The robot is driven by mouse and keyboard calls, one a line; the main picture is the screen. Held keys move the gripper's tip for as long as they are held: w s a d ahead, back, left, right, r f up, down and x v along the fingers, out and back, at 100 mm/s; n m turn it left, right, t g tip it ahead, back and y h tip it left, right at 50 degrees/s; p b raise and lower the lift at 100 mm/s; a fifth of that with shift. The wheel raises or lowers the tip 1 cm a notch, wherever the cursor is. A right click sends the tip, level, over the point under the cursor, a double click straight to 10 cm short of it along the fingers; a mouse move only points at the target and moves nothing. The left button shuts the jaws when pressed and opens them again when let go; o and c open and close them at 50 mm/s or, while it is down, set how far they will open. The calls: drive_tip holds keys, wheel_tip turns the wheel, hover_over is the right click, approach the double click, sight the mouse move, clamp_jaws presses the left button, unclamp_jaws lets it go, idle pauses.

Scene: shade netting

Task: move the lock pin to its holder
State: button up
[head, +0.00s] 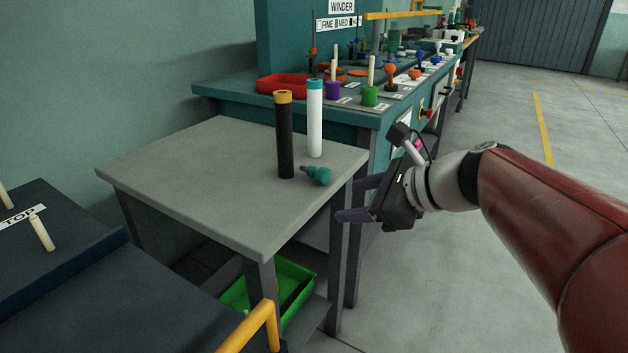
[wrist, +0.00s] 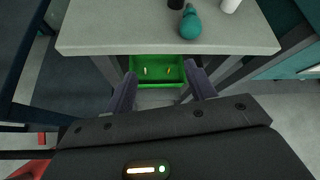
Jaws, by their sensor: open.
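What looks like the lock pin (head: 318,174), a teal knob with a short stem, lies on the grey table near its right edge. It shows at the top of the wrist view (wrist: 190,25). My gripper (head: 348,200) is open and empty, just off the table's right edge, to the right of and slightly below the pin. Its two dark fingers also show in the wrist view (wrist: 163,85), apart, with nothing between them. I cannot tell which fixture is the pin's holder.
A black tube with a yellow top (head: 285,138) and a white tube with a teal top (head: 315,120) stand close to the pin. The grey table (head: 190,165) is clear on its left. A green bin (head: 285,285) sits below. The winder bench (head: 225,90) stands behind.

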sight(328, 176)
drive_tip(key=w+a+m, duration=0.1)
drive_tip(key=w, duration=0.2)
drive_tip(key=w+a+m+t+y+b, duration=0.1)
drive_tip(key=w, duration=0.2)
drive_tip(key=w+a+m, duration=0.1)
drive_tip(key=w, duration=0.2)
drive_tip(key=shift+a+f+m, duration=0.4)
drive_tip(key=shift+s, duration=0.1)
drive_tip(key=c, duration=1.1)
